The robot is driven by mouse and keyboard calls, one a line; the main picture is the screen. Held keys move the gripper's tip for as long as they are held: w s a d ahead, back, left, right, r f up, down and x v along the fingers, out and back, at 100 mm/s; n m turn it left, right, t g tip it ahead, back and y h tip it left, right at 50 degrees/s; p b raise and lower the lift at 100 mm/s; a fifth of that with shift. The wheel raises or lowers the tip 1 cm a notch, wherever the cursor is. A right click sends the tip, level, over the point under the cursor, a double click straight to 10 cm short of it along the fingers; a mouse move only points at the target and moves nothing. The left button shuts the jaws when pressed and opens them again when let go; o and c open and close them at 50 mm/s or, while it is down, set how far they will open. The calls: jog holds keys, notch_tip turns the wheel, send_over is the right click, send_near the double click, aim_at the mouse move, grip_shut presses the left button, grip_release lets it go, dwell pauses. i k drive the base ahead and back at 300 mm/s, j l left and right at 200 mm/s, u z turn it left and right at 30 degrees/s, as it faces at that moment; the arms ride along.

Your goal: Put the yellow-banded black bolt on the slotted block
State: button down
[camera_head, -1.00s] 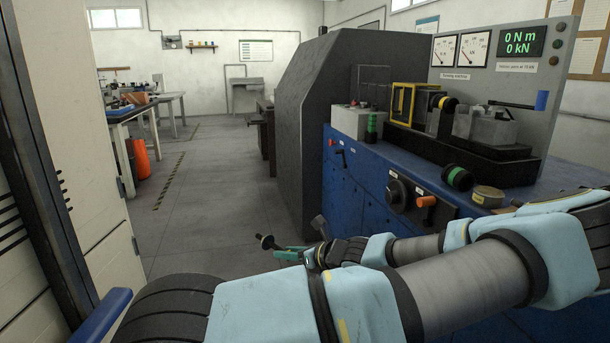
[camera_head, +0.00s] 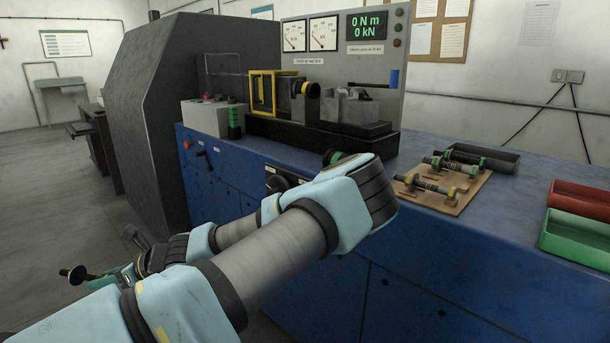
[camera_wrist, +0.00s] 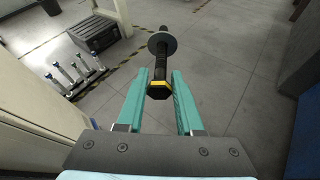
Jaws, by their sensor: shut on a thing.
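The yellow-banded black bolt (camera_wrist: 159,66) is between the teal fingers of my gripper (camera_wrist: 163,78) in the wrist view. Its yellow-banded head sits between the fingers, and a round grey flange and the shaft point away. In the head view my gripper (camera_head: 118,276) and the bolt (camera_head: 76,273) are low at the left, over the floor and away from the bench. A pale grey block (camera_head: 204,119) stands on the blue bench left of the yellow frame. It may be the slotted block, but its slots are too small to make out.
A green-banded black piece (camera_head: 235,122) stands by the pale block. The testing machine (camera_head: 310,130) has a yellow frame and a grey clamp. A wooden board (camera_head: 462,204) with specimens, a black tray (camera_head: 510,162), and red (camera_head: 580,201) and green (camera_head: 572,240) bins lie right.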

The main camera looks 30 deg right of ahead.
aim_at(347, 98)
jog(key=i+j+z, duration=0.1)
jog(key=z, duration=0.25)
jog(key=i+j+z, duration=0.1)
jog(key=z, duration=0.25)
jog(key=i+j+z, duration=0.1)
jog(key=z, duration=0.25)
jog(key=j, duration=0.1)
